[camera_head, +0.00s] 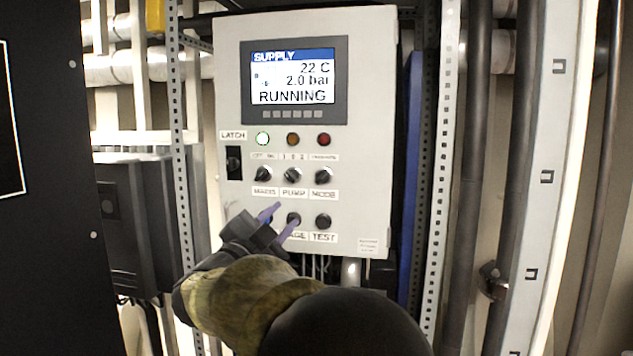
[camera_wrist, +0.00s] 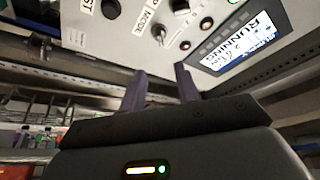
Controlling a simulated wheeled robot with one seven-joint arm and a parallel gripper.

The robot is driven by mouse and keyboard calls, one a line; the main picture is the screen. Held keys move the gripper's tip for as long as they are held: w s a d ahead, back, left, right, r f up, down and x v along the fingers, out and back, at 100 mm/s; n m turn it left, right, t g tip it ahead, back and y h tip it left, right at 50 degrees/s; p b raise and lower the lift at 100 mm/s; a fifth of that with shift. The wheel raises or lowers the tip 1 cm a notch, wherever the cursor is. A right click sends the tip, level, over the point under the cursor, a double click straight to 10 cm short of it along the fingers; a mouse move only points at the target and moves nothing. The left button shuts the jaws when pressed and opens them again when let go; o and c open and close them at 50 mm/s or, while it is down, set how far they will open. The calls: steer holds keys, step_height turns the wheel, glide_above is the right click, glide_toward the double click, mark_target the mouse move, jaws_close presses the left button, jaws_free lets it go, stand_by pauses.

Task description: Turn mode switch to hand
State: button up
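The mode switch (camera_head: 323,176) is a dark rotary knob with a pale pointer, right of the pump knob, above the label MODE. The small legend above it is too blurred to read, and I cannot tell its position. It also shows in the wrist view (camera_wrist: 158,32), beyond the fingertips. My gripper (camera_head: 279,221) is open and empty, with its two purple fingers apart. It is in front of the lower panel, below and left of the mode switch. In the wrist view, the fingers (camera_wrist: 160,80) point toward the panel, and nothing is between them.
The grey control panel (camera_head: 375,110) has a screen (camera_head: 294,82) reading RUNNING. Mains (camera_head: 263,175) and pump (camera_head: 292,176) knobs sit left of the mode switch, lamps above. The TEST button (camera_head: 323,221) is below. A black latch switch (camera_head: 234,162) is at the left edge.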

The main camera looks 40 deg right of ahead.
mark_target(319, 181)
steer(key=p+x, duration=0.7)
steer(key=x, duration=0.7)
steer(key=shift+w+d+r, duration=0.15)
steer(key=shift+d, duration=0.1)
steer(key=shift+w+d, duration=0.2)
steer(key=shift+d, duration=0.35)
jaws_close()
